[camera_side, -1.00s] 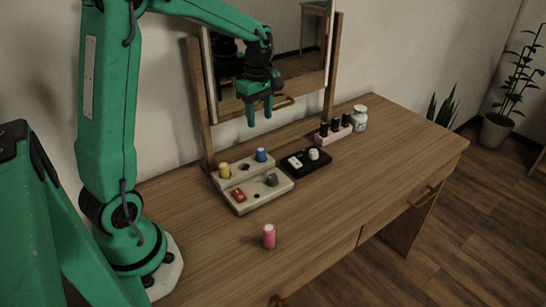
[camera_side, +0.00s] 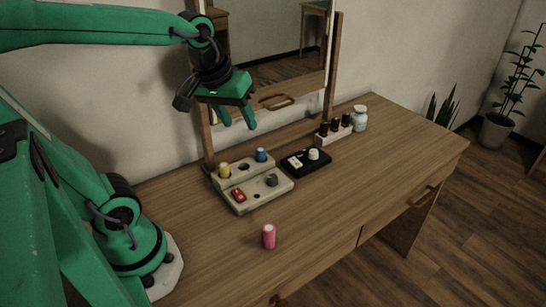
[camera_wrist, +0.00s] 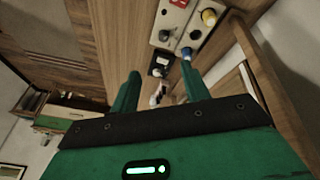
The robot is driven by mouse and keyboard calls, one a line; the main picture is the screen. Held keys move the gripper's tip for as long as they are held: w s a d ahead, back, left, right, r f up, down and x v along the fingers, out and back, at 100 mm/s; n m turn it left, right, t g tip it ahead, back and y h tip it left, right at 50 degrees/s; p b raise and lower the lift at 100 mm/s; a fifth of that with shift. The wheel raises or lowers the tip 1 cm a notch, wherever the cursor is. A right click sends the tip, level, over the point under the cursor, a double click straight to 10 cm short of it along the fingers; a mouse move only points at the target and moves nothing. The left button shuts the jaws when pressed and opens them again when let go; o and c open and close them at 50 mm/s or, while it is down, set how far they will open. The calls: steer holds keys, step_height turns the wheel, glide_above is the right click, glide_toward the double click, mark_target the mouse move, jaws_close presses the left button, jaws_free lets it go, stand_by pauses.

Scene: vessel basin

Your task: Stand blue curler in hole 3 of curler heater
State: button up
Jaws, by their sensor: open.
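The cream curler heater (camera_side: 241,208) stands on the table below the mirror. The blue curler (camera_side: 261,155) stands upright at the right end of its raised back row, and a yellow curler (camera_side: 224,170) at the left end. An open dark hole (camera_side: 243,167) lies between them. The hole numbers are not readable. My gripper (camera_side: 239,127) is open and empty, tilted, in the air above the heater. In the wrist view, the blue curler (camera_wrist: 187,52) shows just beyond the right fingertip of my gripper (camera_wrist: 160,72), with the yellow curler (camera_wrist: 208,17) farther up.
The heater's lower front step carries a red switch (camera_side: 238,195), a small hole and a dark grey piece (camera_side: 271,180). A pink curler (camera_side: 269,236) stands in front. To the right are a black tray (camera_side: 306,165), a bottle rack (camera_side: 333,136) and a white jar (camera_side: 360,119). The mirror stands behind.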

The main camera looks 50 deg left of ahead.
steer(key=s+d+m+t, duration=0.1)
steer(key=s+d+m, duration=0.1)
steer(key=s+m, duration=0.3)
steer(key=shift+s+d+f+m+t, duration=0.25)
steer(key=shift+d+f+m+t, duration=0.05)
steer(key=shift+m, duration=0.1)
steer(key=shift+o, duration=0.2)
stand_by(1.0)
